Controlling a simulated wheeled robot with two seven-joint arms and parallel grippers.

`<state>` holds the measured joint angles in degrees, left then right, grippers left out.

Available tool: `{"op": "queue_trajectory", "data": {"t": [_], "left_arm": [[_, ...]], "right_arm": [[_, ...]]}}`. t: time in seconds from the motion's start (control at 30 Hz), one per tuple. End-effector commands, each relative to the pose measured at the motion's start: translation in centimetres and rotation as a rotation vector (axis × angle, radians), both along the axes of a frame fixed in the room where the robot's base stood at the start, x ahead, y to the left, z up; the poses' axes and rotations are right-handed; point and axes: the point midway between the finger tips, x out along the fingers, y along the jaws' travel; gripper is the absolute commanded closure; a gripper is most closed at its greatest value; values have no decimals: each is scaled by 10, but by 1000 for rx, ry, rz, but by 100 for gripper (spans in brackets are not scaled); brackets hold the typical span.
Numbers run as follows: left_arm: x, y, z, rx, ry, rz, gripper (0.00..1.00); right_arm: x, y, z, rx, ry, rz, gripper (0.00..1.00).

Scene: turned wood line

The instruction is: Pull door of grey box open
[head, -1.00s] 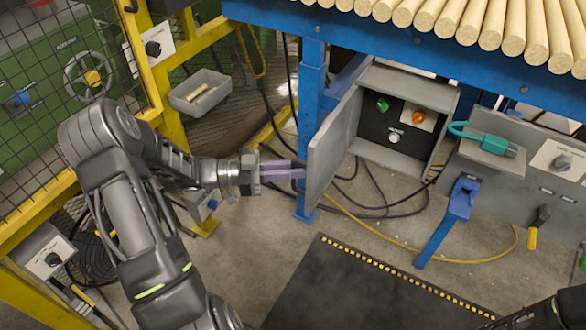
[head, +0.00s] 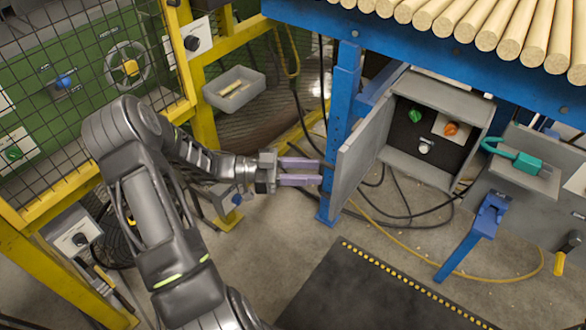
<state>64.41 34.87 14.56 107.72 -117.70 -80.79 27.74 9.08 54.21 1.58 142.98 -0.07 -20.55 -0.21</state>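The grey box (head: 483,110) is mounted under the blue table frame, right of centre in the head view. Its grey door (head: 362,150) stands open, swung out to the left on the box's left side. Inside the box are a green knob (head: 415,115), an orange knob (head: 451,129) and a white knob (head: 426,147). My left gripper (head: 321,171) is just left of the door's outer edge. Its two purple fingers are apart with nothing between them, and a small gap shows between the fingertips and the door. My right gripper is not in view.
A blue post (head: 343,95) stands behind the door. A grey panel with a teal-handled tool (head: 520,158) and a blue bracket (head: 488,215) are to the right. A dark mat (head: 365,290) covers the floor in front. Yellow fencing (head: 205,125) stands left, and cables lie below the box.

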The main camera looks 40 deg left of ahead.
Motion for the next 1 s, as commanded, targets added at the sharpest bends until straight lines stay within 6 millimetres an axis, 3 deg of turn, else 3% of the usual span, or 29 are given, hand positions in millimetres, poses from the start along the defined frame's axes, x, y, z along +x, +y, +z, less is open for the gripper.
{"op": "queue_trajectory", "data": {"t": [0.2,0.4,1.0], "left_arm": [[-17,27,1,-2,-1,5,66],[-27,40,1,0,-1,1,66],[-28,42,0,1,-1,0,66]], "right_arm": [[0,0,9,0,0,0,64],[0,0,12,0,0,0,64],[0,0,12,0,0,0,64]]}}
